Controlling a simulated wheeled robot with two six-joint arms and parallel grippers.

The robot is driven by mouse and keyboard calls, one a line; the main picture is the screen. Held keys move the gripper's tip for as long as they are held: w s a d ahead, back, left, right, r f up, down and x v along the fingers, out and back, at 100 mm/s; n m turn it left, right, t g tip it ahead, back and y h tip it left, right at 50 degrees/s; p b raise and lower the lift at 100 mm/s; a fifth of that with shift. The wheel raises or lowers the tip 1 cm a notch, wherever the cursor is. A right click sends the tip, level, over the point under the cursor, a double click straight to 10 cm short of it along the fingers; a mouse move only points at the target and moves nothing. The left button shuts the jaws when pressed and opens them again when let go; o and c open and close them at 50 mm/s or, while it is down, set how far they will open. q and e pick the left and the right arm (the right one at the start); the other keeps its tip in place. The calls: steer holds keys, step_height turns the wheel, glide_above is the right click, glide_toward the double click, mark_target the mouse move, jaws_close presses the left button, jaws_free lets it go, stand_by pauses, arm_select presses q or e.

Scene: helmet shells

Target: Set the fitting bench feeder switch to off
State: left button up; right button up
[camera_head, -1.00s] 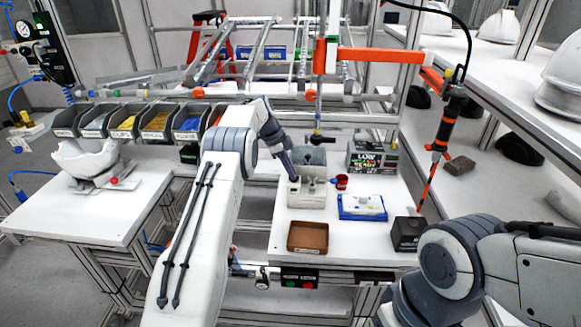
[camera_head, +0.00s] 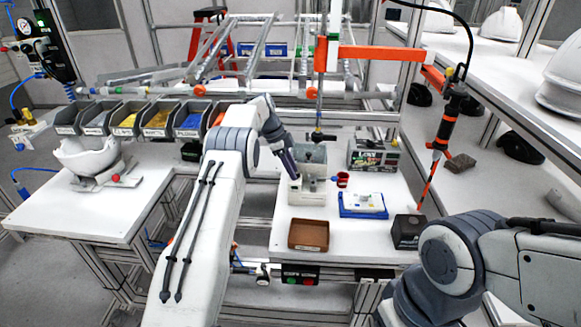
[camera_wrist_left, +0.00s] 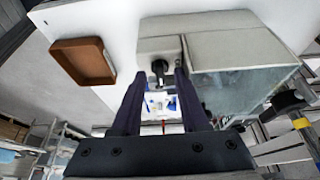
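The bench feeder (camera_head: 309,187) is a pale grey box with a clear hopper (camera_head: 311,158) behind it, on the white fitting bench. In the left wrist view the feeder body (camera_wrist_left: 160,27) is close ahead, with a small black switch knob (camera_wrist_left: 160,68) on its face. My left gripper (camera_head: 291,174) is at the feeder's left side. In the left wrist view its two dark fingers (camera_wrist_left: 160,75) are apart, with the knob between their tips and gaps visible on both sides. I cannot tell the switch's setting. My right gripper is out of view.
A brown tray (camera_head: 308,235) lies in front of the feeder, also seen in the left wrist view (camera_wrist_left: 84,60). A blue tray (camera_head: 363,206), a red cup (camera_head: 341,180) and a black box (camera_head: 408,232) stand to the right. An orange-and-black hanging tool (camera_head: 441,135) is farther right.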

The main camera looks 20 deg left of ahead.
arm_select(q)
steer(key=p+v, duration=0.2)
steer(key=v, duration=0.8)
steer(key=shift+a+r, duration=0.15)
steer(key=shift+r, duration=0.05)
